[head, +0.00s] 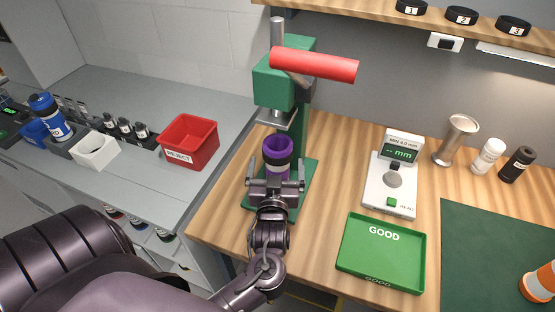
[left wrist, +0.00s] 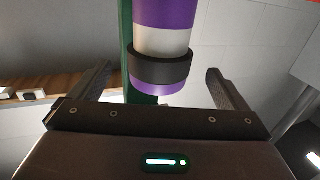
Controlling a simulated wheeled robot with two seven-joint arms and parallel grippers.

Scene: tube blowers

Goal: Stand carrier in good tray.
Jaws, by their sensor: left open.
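A purple carrier (head: 277,150) with a pale band and a black ring stands upright on the base of the green press (head: 283,80). It also shows in the left wrist view (left wrist: 164,38), ahead of the palm. The green good tray (head: 382,258) is empty at the front of the bench, right of the press. My right gripper is out of view.
The white gauge (head: 392,185) stands behind the tray. The press's red handle (head: 314,65) reaches over to the right. A red reject bin (head: 188,142) is on the grey counter at left. An orange and white carrier (head: 540,282) is at the green mat's right edge.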

